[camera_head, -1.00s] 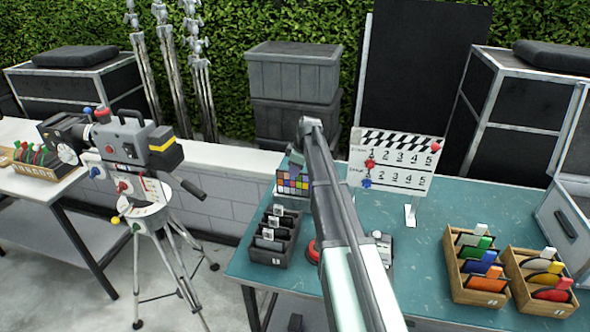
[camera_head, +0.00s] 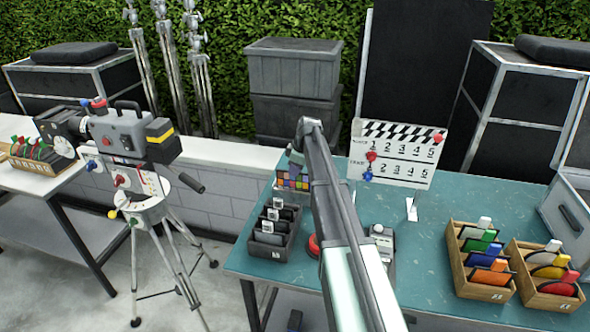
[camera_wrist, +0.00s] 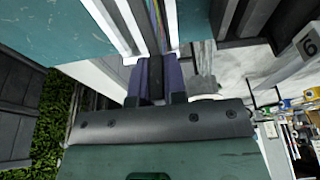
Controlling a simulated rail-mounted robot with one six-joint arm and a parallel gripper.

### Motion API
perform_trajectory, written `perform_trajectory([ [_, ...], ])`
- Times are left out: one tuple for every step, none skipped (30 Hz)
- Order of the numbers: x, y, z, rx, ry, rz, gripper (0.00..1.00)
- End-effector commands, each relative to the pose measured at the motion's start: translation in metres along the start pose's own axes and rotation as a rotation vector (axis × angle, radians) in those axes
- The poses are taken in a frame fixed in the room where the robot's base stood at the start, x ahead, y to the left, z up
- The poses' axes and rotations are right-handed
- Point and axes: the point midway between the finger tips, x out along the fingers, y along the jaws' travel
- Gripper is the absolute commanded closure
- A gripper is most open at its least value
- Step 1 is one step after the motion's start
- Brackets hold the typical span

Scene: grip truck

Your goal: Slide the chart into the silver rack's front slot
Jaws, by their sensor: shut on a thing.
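Pale straight bars, seemingly the silver rack (camera_wrist: 112,28), run close beside that edge in the wrist view. My arm and the chart hide most of the rack in the head view. I cannot tell how deep the chart sits in a slot.
A grey holder (camera_head: 262,252) with several black cards stands just in front. A clapperboard (camera_head: 400,155) stands to the right on a stand. Two wooden boxes (camera_head: 480,292) of coloured cards are at the table's right. A camera on a tripod (camera_head: 130,140) stands left of the table.

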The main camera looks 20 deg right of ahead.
Motion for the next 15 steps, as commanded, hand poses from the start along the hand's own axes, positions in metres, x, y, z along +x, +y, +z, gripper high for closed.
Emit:
perform_trajectory([
  [0.003, 0.0, 0.001, 0.0, 0.0, 0.0, 1.0],
  [0.004, 0.0, 0.001, 0.0, 0.0, 0.0, 1.0],
  [0.005, 0.0, 0.001, 0.0, 0.0, 0.0, 1.0],
  [0.006, 0.0, 0.002, 0.0, 0.0, 0.0, 1.0],
  [0.007, 0.0, 0.002, 0.0, 0.0, 0.0, 1.0],
  [0.008, 0.0, 0.002, 0.0, 0.0, 0.0, 1.0],
  [0.009, 0.0, 0.002, 0.0, 0.0, 0.0, 1.0],
  [0.01, 0.0, 0.003, 0.0, 0.0, 0.0, 1.0],
  [0.011, 0.0, 0.003, 0.0, 0.0, 0.0, 1.0],
  [0.012, 0.0, 0.003, 0.0, 0.0, 0.0, 1.0],
  [0.013, 0.0, 0.004, 0.0, 0.0, 0.0, 1.0],
  [0.014, 0.0, 0.004, 0.0, 0.0, 0.0, 1.0],
  [0.015, 0.0, 0.004, 0.0, 0.0, 0.0, 1.0],
  [0.015, 0.0, 0.004, 0.0, 0.0, 0.0, 1.0],
  [0.017, 0.0, 0.005, 0.0, 0.0, 0.0, 1.0],
])
